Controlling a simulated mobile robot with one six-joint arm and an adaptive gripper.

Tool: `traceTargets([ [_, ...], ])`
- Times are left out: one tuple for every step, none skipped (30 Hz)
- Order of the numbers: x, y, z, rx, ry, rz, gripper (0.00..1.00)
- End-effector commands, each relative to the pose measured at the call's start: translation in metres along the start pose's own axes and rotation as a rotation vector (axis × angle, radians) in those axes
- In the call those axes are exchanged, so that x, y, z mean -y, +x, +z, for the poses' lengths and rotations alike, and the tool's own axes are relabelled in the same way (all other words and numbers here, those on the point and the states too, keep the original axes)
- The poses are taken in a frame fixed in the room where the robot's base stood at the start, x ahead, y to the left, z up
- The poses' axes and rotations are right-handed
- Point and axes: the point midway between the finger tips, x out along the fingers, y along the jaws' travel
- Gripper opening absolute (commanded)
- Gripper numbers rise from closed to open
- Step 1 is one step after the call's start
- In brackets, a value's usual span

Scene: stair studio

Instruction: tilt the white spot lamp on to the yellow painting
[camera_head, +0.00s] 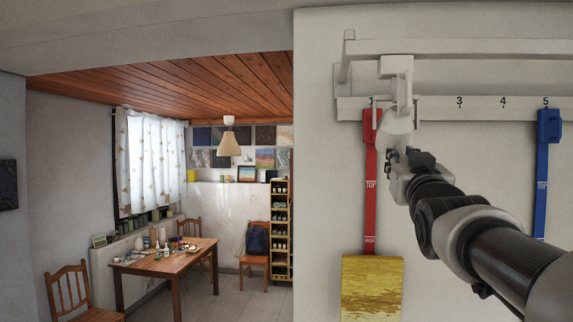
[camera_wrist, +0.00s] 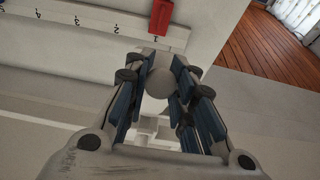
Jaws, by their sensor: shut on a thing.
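The white spot lamp (camera_head: 397,122) hangs from a white rail near the number 1 mark. Its head is low, just above my gripper (camera_head: 402,158), which hides its lower end. In the wrist view my gripper (camera_wrist: 161,68) has its two fingers on either side of the lamp's rounded white end (camera_wrist: 158,84) and is shut on it. The yellow painting (camera_head: 372,288) hangs below the lamp, at the lower end of a red strap (camera_head: 371,190). I cannot tell exactly where the lamp points.
A numbered rail (camera_head: 480,108) runs along the white wall. A blue strap (camera_head: 542,180) hangs at the right, by number 5. The red strap's top block (camera_wrist: 160,17) is close beyond my fingertips. A wooden table (camera_head: 165,262) and chairs stand far left.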

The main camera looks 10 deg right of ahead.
Motion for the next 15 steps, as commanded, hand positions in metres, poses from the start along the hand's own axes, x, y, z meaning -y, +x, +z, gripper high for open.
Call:
traceTargets([
  [0.0001, -0.0018, -0.0074, -0.015, 0.0, 0.0, 0.0],
  [0.0001, -0.0026, -0.0083, -0.017, 0.0, 0.0, 0.0],
  [0.0001, -0.0027, -0.0086, -0.016, 0.0, 0.0, 0.0],
  [0.0001, -0.0036, -0.0098, -0.017, 0.0, -0.001, 0.0],
  [0.0002, -0.0051, -0.0116, -0.019, 0.0, -0.001, 0.0],
  [0.0001, -0.0058, -0.0125, -0.018, 0.0, 0.0, 0.0],
  [0.0001, -0.006, -0.013, -0.017, 0.0, 0.0, 0.0],
  [0.0001, -0.006, -0.0134, -0.016, 0.0, 0.0, 0.0],
  [0.0001, -0.006, -0.0138, -0.015, 0.0, 0.0, 0.0],
  [0.0, -0.0058, -0.0139, -0.014, 0.0, 0.0, 0.0],
  [0.0, -0.0057, -0.0138, -0.014, 0.0, 0.0, 0.0],
  [0.0, -0.0057, -0.0137, -0.013, 0.0, 0.0, 0.0],
  [0.0, -0.0057, -0.0136, -0.013, 0.0, 0.0, 0.0],
  [0.0, -0.0056, -0.0134, -0.013, 0.0, 0.0, 0.0],
  [0.0, -0.0056, -0.0132, -0.012, 0.0, 0.0, 0.0],
])
